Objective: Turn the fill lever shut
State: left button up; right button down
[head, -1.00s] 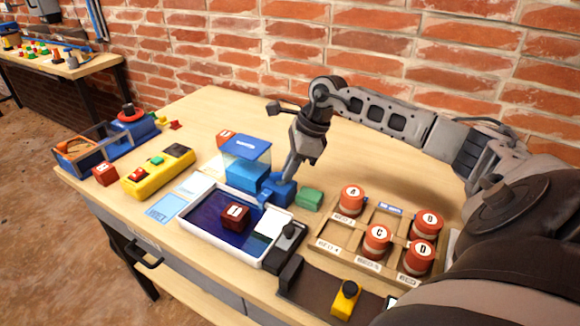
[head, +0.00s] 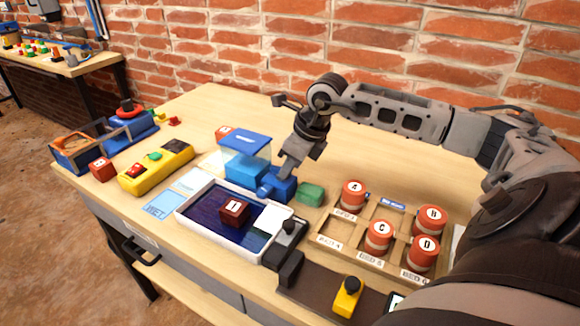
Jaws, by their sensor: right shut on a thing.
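The fill lever appears to be the small blue handle (head: 267,187) on the blue fixture in front of the clear-topped blue tank (head: 246,170). My right gripper (head: 284,172) comes down over this fixture from the upper right. It is shut on the lever; its fingers hide part of it, so the exact lever angle is hard to tell. Just below is a white-rimmed tray (head: 205,232) with a dark blue inside and a dark red lettered cube (head: 234,211) in it. My left gripper is not in view.
A green block (head: 310,194) lies right of the fixture. A wooden rack (head: 330,228) holds several lettered red-and-white jars. A yellow control box (head: 156,168) and a blue open crate (head: 82,152) stand left. A black device (head: 287,240) sits at the tray's right edge.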

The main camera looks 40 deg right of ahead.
jog(key=shift+m, duration=0.6)
jog(key=shift+r, duration=0.1)
jog(key=c, duration=1.4)
grip_release()
jog(key=shift+a, duration=0.1)
jog(key=shift+c, duration=0.2)
jog(key=b+v, duration=0.1)
jog(key=v, duration=1.5)
jog(key=shift+a, duration=0.3)
jog(key=shift+s, duration=0.15)
